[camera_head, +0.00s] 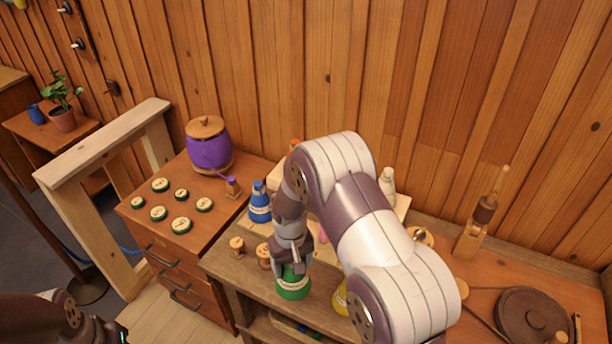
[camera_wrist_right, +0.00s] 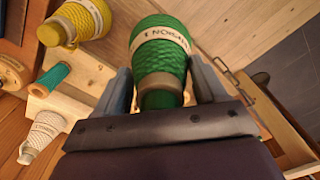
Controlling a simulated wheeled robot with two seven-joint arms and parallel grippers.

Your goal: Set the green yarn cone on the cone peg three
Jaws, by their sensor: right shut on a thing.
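The green yarn cone (camera_head: 293,285) is in my right gripper (camera_head: 289,262), at the front of the wooden bench in the head view. In the right wrist view the cone (camera_wrist_right: 160,52) sits between the two grey fingers of the gripper (camera_wrist_right: 162,88), with its narrow end toward the palm and a white label band around it. Whether its base touches the bench I cannot tell. I cannot make out which thing is cone peg three; my right arm covers part of the bench. Of my left arm only a dark part shows at the lower left, without its fingertips.
A blue cone (camera_head: 259,205) stands left of my right arm; a yellow cone (camera_head: 341,299) is partly hidden by it. Small wooden knobs (camera_head: 237,245) stand at the bench's left front. A white cone (camera_head: 387,182) is behind. Green-rimmed discs (camera_head: 181,225) lie on the left cabinet.

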